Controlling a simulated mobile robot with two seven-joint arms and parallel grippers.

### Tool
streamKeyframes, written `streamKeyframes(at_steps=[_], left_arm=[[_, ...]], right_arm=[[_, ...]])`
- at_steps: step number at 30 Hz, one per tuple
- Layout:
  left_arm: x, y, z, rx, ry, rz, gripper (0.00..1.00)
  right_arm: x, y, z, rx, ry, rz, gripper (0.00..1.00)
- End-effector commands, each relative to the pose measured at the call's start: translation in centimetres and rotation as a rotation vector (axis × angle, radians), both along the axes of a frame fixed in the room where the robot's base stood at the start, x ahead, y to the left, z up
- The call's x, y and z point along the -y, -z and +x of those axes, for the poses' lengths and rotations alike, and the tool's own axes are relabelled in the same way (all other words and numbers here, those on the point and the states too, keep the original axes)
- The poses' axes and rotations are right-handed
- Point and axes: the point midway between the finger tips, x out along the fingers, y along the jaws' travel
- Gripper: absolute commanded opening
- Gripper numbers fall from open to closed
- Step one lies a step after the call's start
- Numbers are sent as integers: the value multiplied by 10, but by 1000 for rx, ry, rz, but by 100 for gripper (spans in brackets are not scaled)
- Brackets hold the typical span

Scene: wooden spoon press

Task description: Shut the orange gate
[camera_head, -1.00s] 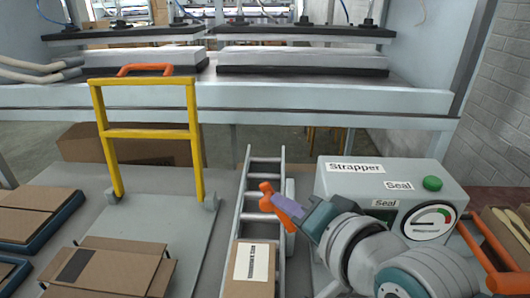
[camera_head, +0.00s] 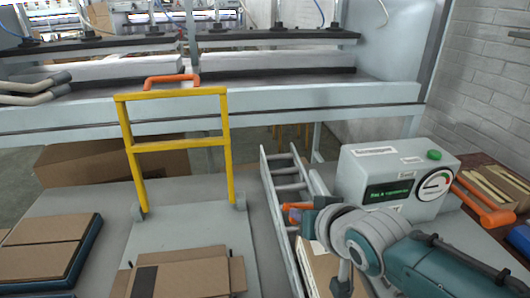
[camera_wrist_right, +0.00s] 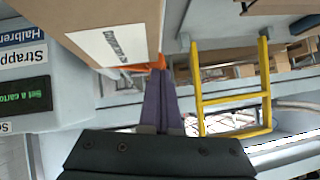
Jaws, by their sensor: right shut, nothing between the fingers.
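The orange gate (camera_head: 298,206) is a small orange piece by the roller track (camera_head: 286,186), beside the grey strapping machine. My right gripper (camera_head: 293,214) is at it, with its purple fingers shut and nothing between them. In the right wrist view the fingertips (camera_wrist_right: 158,76) overlap a strip of the orange gate (camera_wrist_right: 152,63); I cannot tell if they touch it. Much of the gate is hidden by my gripper. A labelled carton (camera_head: 316,266) is in the track just below the gate and looms close in the wrist view (camera_wrist_right: 105,22). My left gripper is out of view.
The strapping machine (camera_head: 365,160) has a lit green-text screen, a green button and a dial. An orange handle (camera_head: 487,207) is at its right. A yellow frame (camera_head: 180,145) stands on a grey plate to the left, near flat cartons (camera_head: 185,276). The press bench (camera_head: 240,103) runs behind.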

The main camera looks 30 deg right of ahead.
Motion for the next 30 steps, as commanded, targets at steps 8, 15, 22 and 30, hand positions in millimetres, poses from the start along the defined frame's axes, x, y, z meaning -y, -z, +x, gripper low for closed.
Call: streamKeyframes(at_steps=[8,15,22,30], left_arm=[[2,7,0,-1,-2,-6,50],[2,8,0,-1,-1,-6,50],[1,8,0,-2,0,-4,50],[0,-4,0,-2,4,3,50]], right_arm=[[2,9,2,4,1,1,0],[2,9,3,6,1,2,0],[2,9,3,6,0,3,0],[3,-3,3,6,0,3,0]])
